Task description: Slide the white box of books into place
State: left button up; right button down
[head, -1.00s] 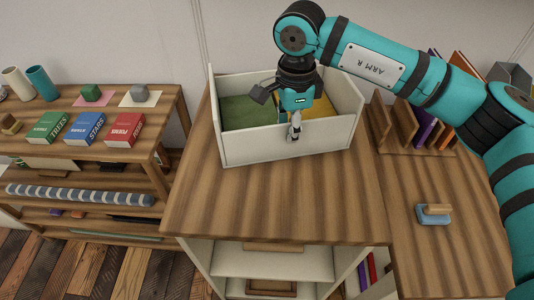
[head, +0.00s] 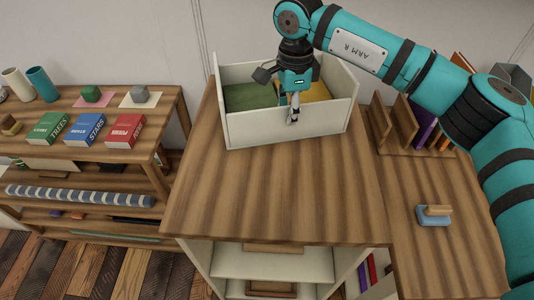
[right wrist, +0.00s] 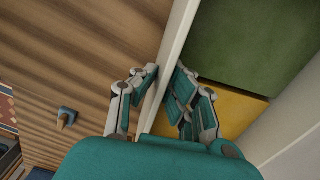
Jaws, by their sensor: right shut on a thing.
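The white box (head: 262,133) stands on the wooden top of a cabinet (head: 270,195), near the back wall. A green book (head: 250,96) and a yellow book (head: 313,92) lie in it. My right gripper (head: 293,115) reaches down at the front wall of the box and is shut on it. In the right wrist view the fingers (right wrist: 163,88) straddle the box's wall (right wrist: 172,50), one inside and one outside. My left gripper is not in view.
A shelf on the left holds books titled TREES (head: 48,128), STARS (head: 85,129) and POEMS (head: 125,131). A wooden book rack (head: 392,125) stands right of the box. A blue brush-like block (head: 434,215) lies on the lower right surface. The front of the cabinet top is clear.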

jog(key=shift+w, duration=1.6)
jog(key=c, duration=1.1)
grip_release()
jog(key=shift+p, duration=0.3)
notch_tip(320, 180, up, 7)
jog(key=p, duration=0.4)
jog(key=shift+s, duration=0.1)
